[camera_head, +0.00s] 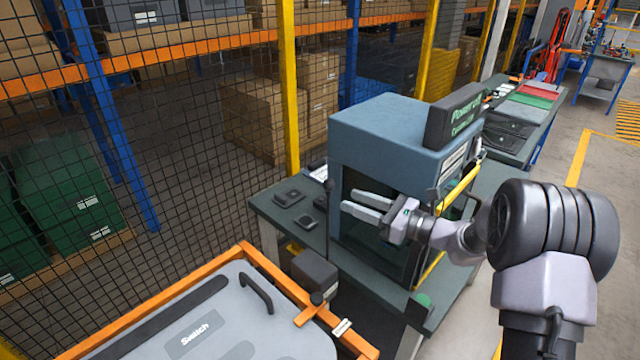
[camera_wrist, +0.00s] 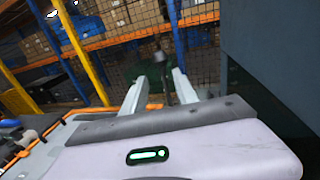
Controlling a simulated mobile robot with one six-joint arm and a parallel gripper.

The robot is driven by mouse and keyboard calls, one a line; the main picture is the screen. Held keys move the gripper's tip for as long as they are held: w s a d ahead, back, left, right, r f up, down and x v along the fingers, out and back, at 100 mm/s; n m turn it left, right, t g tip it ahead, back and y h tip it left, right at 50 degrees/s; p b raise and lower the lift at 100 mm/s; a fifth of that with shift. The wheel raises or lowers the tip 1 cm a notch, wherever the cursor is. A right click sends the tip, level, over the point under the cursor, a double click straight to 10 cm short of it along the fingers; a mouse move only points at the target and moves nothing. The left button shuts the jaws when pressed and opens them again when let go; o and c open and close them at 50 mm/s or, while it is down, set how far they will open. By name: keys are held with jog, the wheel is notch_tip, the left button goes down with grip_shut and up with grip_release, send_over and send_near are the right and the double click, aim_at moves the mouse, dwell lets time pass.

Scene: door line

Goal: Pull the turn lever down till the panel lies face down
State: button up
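The grey panel (camera_head: 235,318) marked "Switch" lies flat in an orange frame (camera_head: 150,300) at the lower left of the head view, its label and dark handle facing up. My gripper (camera_head: 350,200) is open and empty, above and to the right of the panel, in front of the blue machine. In the wrist view its fingers (camera_wrist: 155,88) are apart; a dark rod with a knob (camera_wrist: 160,57) shows beyond them.
The blue machine (camera_head: 385,128) stands on a dark bench (camera_head: 275,210) close to my gripper, with a yellow bar at its side. A mesh fence (camera_head: 200,160) with yellow posts runs behind. Floor is open at the right.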

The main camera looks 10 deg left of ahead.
jog(key=x, duration=1.1)
jog(key=shift+w, duration=0.15)
grip_shut()
dwell(0.9)
